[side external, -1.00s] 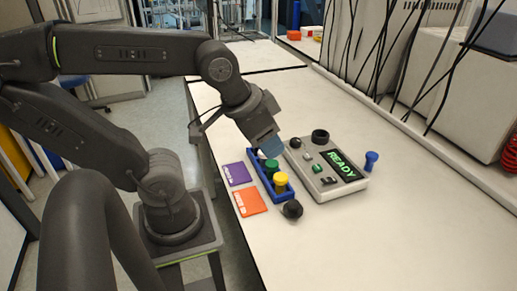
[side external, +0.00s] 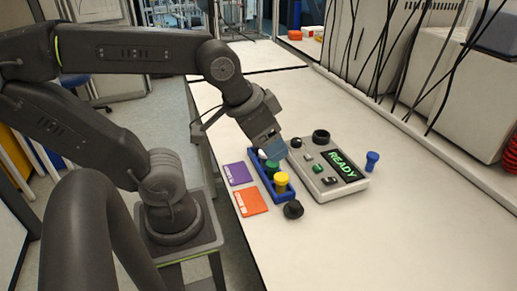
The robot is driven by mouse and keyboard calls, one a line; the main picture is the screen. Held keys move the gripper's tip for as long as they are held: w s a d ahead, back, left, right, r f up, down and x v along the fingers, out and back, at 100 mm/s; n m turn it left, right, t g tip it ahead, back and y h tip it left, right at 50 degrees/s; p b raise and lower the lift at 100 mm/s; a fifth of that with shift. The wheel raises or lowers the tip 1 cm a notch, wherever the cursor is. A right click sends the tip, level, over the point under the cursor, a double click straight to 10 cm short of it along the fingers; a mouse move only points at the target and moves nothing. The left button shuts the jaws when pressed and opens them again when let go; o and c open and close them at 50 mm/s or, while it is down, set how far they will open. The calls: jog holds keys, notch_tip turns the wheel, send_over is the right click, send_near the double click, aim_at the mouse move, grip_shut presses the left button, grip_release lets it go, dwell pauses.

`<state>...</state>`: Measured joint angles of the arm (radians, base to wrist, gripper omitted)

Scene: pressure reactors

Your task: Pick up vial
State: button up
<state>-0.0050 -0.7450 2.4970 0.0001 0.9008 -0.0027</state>
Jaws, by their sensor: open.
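A blue rack (side external: 287,195) stands on the bench and holds a green-capped vial (side external: 272,167) and a yellow-capped vial (side external: 281,181). The fingers hide the rack's far end. A separate blue piece (side external: 372,160), possibly a vial, stands right of the reactor.
The grey reactor (side external: 347,183) with a green READY display is right of the rack. A purple card (side external: 238,174) and an orange card (side external: 251,202) lie to the left. A black cap (side external: 293,209) lies in front. The near bench is clear.

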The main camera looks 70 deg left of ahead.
jog(key=w+a+n+g, duration=0.2)
jog(key=w+a+n, duration=0.2)
jog(key=w+a, duration=0.15)
jog(key=n+g, duration=0.4)
jog(key=n, duration=0.6)
send_over(258, 148)
jog(key=a, duration=0.1)
notch_tip(258, 148, down, 8)
jog(key=f, duration=0.8)
jog(key=shift+w+a, duration=0.1)
jog(key=shift+w, duration=0.1)
jog(key=shift+w+a+f, duration=0.1)
jog(key=shift+w+f, duration=0.05)
jog(key=shift+f, duration=2.65)
jog(key=c, duration=1)
